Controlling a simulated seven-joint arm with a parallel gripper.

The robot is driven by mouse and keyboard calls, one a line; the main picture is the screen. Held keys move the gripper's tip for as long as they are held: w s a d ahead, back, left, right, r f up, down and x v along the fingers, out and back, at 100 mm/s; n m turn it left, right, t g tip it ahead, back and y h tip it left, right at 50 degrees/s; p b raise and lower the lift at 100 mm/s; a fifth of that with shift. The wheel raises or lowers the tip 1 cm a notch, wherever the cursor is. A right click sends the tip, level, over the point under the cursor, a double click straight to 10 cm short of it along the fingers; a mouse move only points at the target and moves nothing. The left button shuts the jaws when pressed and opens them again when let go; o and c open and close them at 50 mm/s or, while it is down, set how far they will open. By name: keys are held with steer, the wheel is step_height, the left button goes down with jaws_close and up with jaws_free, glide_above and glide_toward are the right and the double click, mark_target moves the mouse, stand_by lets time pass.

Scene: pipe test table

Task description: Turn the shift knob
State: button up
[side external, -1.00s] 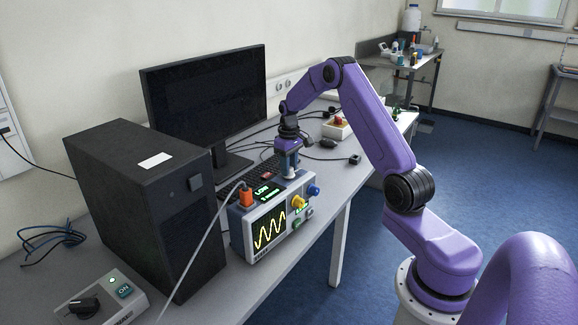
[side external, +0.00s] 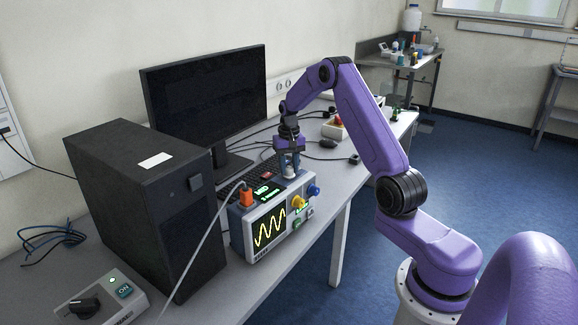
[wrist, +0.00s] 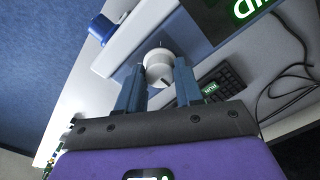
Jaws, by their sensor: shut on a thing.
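The white shift knob (wrist: 158,67) stands on top of the grey test device with the yellow wave screen (side external: 268,229). In the wrist view the round knob sits between the two blue fingers of my gripper (wrist: 158,85), with a dark mark on its near side. In the side view my gripper (side external: 290,167) points straight down, shut on the knob (side external: 290,174), which is partly hidden by the fingers. The small green display (side external: 264,189) on the device's top appears to read "MID"; part of it also shows in the wrist view (wrist: 250,9).
An orange plug (side external: 246,196) with a grey cable, a yellow knob (side external: 297,202) and a blue knob (side external: 314,191) are on the device. A black computer tower (side external: 140,200), a monitor (side external: 205,105) and a keyboard (wrist: 222,83) stand close by. The table's front edge is near the device.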

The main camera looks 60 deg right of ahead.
mark_target(289, 168)
steer(key=shift+s, duration=0.1)
stand_by(0.3)
steer(key=o, duration=1)
steer(key=shift+o, duration=0.2)
steer(key=shift+r, duration=0.1)
step_height(289, 168, up, 17)
steer(key=shift+r, duration=0.15)
